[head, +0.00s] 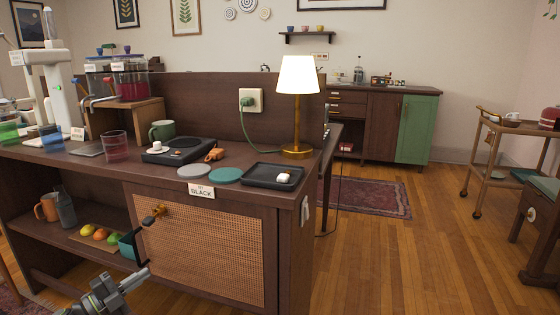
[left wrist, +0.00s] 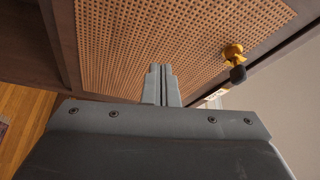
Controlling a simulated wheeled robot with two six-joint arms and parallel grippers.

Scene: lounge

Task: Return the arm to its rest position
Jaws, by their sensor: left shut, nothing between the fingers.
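My left gripper (head: 146,270) is low at the bottom left of the head view, in front of the counter. It is shut and empty. In the left wrist view its closed fingers (left wrist: 161,70) point toward the woven cabinet door (left wrist: 130,30). The same woven door (head: 200,250) lies to the right of the gripper in the head view. A brass knob with a dark end (head: 157,213) stands out above the gripper; it also shows in the left wrist view (left wrist: 233,52). My right gripper is not in view.
The counter (head: 250,199) carries a lamp (head: 297,90), a black tray (head: 273,180), round coasters and a turntable-like box (head: 180,151). The open shelf (head: 75,220) at left holds fruit, a mug and a teal container (head: 127,245) near my gripper.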

